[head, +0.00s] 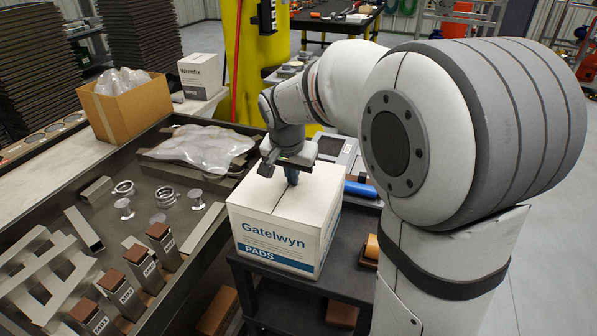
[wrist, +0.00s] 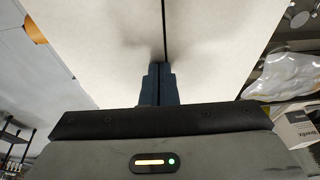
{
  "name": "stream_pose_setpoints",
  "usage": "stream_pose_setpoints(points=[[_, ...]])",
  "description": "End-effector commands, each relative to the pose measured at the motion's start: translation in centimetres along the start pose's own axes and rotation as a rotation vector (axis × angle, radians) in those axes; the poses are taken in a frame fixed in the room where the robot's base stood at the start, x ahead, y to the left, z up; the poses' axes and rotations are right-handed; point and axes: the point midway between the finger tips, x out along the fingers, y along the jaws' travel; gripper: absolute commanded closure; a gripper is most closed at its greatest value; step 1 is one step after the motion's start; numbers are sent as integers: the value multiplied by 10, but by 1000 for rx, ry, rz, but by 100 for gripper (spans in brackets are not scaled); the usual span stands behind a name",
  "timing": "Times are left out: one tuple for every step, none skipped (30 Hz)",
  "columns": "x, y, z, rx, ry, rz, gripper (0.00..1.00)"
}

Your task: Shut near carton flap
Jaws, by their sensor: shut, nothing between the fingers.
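The white carton (head: 275,243), marked "Gatelwyn PADS" in blue, stands upright on a dark cart. Its top looks flat, with two flaps meeting at a narrow dark seam. In the wrist view, one carton flap (wrist: 105,45) lies left of the seam and another (wrist: 215,45) lies right of it. I cannot tell which is the near flap. My gripper (head: 291,178) points down at the carton top. Its fingers (wrist: 161,70) are shut and empty, over the seam and close to the top or touching it. The carton top behind my gripper is partly hidden.
The cart (head: 335,288) has a blue cylinder (head: 360,189) behind the carton. A dark-rimmed tray table (head: 185,280) with metal parts and brown-topped blocks stands left. An open cardboard box (head: 125,108) and a small white box (head: 200,76) sit further back. A yellow column (head: 243,60) rises behind.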

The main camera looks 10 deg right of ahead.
Motion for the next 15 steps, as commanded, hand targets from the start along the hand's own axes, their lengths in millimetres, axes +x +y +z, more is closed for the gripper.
stream_pose_setpoints(points=[[0,0,3,-1,-11,4,100],[-1,0,3,-1,-11,4,100],[-3,0,2,-1,-10,4,100],[-4,0,2,-1,-10,3,100],[-4,0,1,-1,-9,3,100],[-6,0,1,-1,-7,2,100],[-7,0,0,-1,-7,2,100],[-8,-1,0,-1,-6,2,100],[-11,-1,-2,0,-6,1,100],[-15,-1,-3,0,-6,1,100],[-18,-1,-4,0,-6,1,100],[-24,-1,-5,0,-7,2,100],[-30,-1,-7,0,-8,2,100],[-35,-1,-8,0,-9,3,100],[-43,-1,-11,0,-10,3,100]])
